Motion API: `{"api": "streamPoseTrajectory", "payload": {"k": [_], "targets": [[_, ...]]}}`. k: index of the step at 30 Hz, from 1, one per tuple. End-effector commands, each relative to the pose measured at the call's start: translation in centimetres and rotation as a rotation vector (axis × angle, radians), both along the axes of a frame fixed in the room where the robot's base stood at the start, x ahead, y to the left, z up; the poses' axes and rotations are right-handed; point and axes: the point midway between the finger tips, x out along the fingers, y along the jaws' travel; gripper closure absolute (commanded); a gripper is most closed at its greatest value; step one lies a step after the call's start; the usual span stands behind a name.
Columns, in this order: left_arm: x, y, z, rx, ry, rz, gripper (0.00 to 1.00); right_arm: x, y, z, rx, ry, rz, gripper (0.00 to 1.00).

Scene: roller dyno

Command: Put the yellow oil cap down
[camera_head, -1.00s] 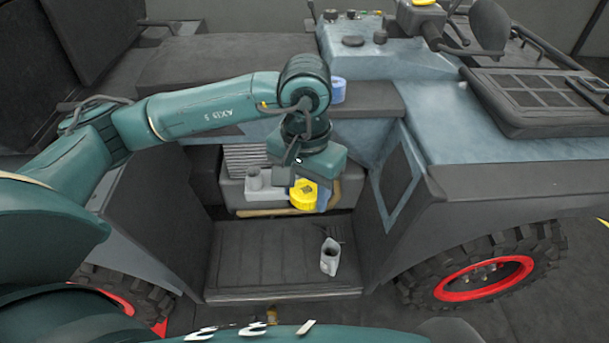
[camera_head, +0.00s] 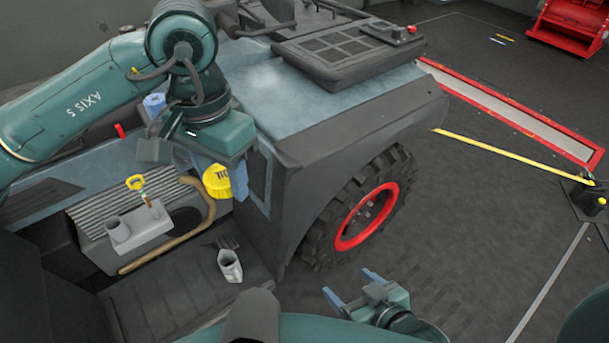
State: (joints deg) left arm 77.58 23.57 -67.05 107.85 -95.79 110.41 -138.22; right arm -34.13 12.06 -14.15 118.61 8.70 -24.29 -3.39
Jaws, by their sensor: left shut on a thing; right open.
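The yellow oil cap (camera_head: 217,184), with dark lettering on it, is held in my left gripper (camera_head: 226,178). A blue finger shows at its right side; the other finger is mostly hidden. The cap is in the air beside the vehicle's side panel, to the right of the engine block (camera_head: 150,222) and above the step. My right gripper (camera_head: 353,288) is at the bottom middle, open and empty, its two blue fingers apart over the dark floor.

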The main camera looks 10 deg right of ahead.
Motion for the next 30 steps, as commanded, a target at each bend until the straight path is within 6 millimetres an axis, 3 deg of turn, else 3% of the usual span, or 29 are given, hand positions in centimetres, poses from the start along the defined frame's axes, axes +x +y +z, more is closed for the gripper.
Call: {"api": "streamPoseTrajectory", "payload": {"k": [6, 12, 18, 21, 25, 30], "targets": [[0.0, 0.0, 0.0, 0.0, 0.0, 0.001, 0.98, 5.4, 1.9, 7.5, 0.102, -0.119, 0.193, 0.26], [0.0, 0.0, 0.0, -0.001, 0.0, 0.002, 0.98, 7.4, 4.2, 15.3, 0.177, -0.213, 0.434, 0.26], [0.0, 0.0, 0.0, -0.001, 0.001, 0.002, 0.98, 6.4, 5.9, 22.4, 0.218, -0.288, 0.687, 0.26], [0.0, 0.0, 0.0, -0.001, 0.0, 0.002, 0.98, 5.4, 6.3, 25.0, 0.229, -0.312, 0.789, 0.26], [0.0, 0.0, 0.0, -0.001, -0.001, 0.002, 0.98, 4.3, 6.7, 27.2, 0.239, -0.33, 0.881, 0.26], [0.0, 0.0, 0.0, -0.001, -0.001, 0.002, 0.98, 3.5, 6.8, 28.3, 0.247, -0.337, 0.93, 0.26]]}}
